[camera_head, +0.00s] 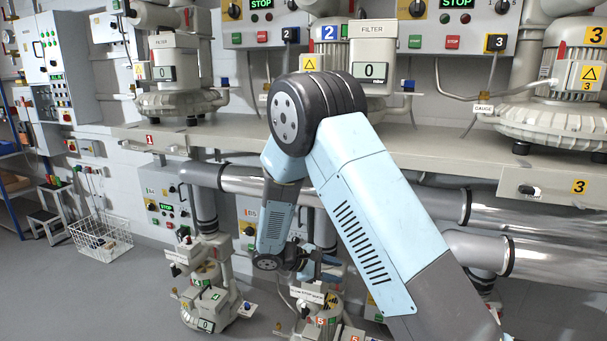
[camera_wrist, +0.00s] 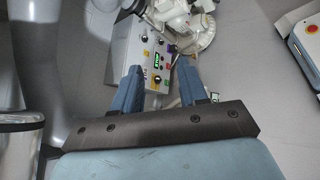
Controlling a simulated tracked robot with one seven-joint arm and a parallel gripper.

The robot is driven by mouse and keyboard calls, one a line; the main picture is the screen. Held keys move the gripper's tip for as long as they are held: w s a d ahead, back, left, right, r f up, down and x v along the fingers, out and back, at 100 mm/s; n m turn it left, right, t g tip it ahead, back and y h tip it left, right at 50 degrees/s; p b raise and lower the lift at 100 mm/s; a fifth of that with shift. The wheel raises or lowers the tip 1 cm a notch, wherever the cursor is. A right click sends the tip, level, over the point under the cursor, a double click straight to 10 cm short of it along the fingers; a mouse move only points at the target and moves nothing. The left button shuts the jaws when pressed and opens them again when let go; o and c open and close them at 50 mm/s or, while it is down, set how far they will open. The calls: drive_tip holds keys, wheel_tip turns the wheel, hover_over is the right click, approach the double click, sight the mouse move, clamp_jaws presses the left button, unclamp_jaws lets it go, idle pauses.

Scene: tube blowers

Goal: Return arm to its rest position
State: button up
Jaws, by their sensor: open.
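My arm, pale blue with dark grey joints, rises in front of the blower bench in the head view and bends down at its elbow. My gripper (camera_head: 318,264) hangs low near the lower blowers, partly hidden behind my own arm. In the wrist view my gripper (camera_wrist: 158,88) shows two blue fingers standing apart with nothing held between them. Beyond the fingers is a grey control box (camera_wrist: 152,62) with a lit green display. Whether the gripper touches anything near it cannot be told.
A bench (camera_head: 440,142) carries large blowers, including blower 3 (camera_head: 555,120). Silver pipes (camera_head: 410,200) run below it. Blower 4 (camera_head: 207,295) stands low, left of my gripper. A wire basket (camera_head: 100,237) is on the floor. The floor at front left (camera_head: 90,300) is clear.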

drive_tip(key=s+d+r+m+g+y, duration=0.1)
drive_tip(key=s+d+r+m+y, duration=0.35)
drive_tip(key=r, duration=0.55)
drive_tip(key=s+d+r+m+g+y, duration=0.2)
drive_tip(key=s+d+r+m, duration=0.1)
drive_tip(key=s+d+r, duration=0.5)
drive_tip(key=s+d+r+m+t+y, duration=0.2)
drive_tip(key=s+r+m+t+y, duration=0.3)
drive_tip(key=s+r, duration=0.7)
drive_tip(key=s+m, duration=0.1)
drive_tip(key=s, duration=0.3)
drive_tip(key=shift+d+r+t, duration=0.3)
drive_tip(key=shift+r+t, duration=0.05)
drive_tip(key=shift+t, duration=0.05)
drive_tip(key=shift+w, duration=0.1)
idle(0.4)
